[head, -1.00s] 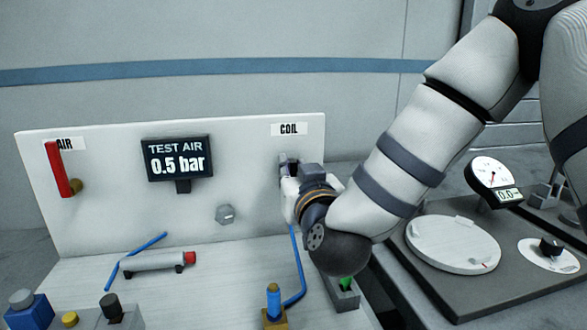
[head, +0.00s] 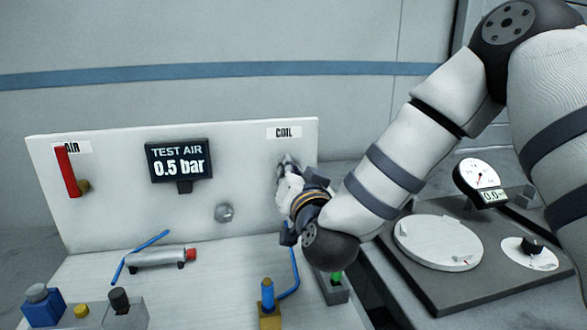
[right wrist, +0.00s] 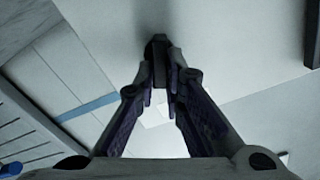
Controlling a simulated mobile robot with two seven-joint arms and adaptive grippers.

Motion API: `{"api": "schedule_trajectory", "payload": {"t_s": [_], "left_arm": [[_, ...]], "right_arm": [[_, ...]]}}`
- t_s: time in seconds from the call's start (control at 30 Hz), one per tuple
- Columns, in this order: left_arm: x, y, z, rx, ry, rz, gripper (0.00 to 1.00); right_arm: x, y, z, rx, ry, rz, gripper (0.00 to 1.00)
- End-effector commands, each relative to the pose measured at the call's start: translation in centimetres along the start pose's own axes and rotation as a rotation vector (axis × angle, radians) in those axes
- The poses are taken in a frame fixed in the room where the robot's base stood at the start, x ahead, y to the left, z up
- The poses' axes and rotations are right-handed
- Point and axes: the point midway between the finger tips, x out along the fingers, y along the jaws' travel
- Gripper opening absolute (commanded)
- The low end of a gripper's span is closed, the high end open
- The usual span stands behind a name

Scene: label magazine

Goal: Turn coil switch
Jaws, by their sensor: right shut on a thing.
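The white upright panel (head: 110,210) carries a COIL label (head: 284,133) at its upper right. The coil switch is below that label, mostly hidden by my right gripper (head: 287,168) in the head view. In the right wrist view, a dark switch knob (right wrist: 158,50) shows between the fingertips of my right gripper (right wrist: 160,75). The gripper is shut on this knob, close to the panel face. The wrist is tilted in the head view. The knob's exact angle cannot be read. My left gripper is out of view.
A red AIR lever (head: 66,171) and a display (head: 179,162) reading 0.5 bar are on the panel. A cylinder with a red end (head: 160,257) and a blue-topped fitting (head: 268,295) are below. A gauge (head: 482,178) and round plate (head: 437,243) stand to the right.

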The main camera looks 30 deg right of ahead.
Motion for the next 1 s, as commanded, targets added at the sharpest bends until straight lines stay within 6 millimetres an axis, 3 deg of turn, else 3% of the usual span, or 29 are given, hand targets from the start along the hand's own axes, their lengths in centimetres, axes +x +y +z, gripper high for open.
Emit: {"api": "schedule_trajectory", "payload": {"t_s": [0.43, 1.0], "left_arm": [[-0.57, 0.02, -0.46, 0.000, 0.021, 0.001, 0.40], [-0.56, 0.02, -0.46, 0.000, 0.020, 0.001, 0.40]], "right_arm": [[0.09, 0.27, -0.03, 0.277, 0.003, -0.001, 0.00], [0.11, 0.33, -0.03, 0.349, 0.004, -0.002, 0.00]]}}
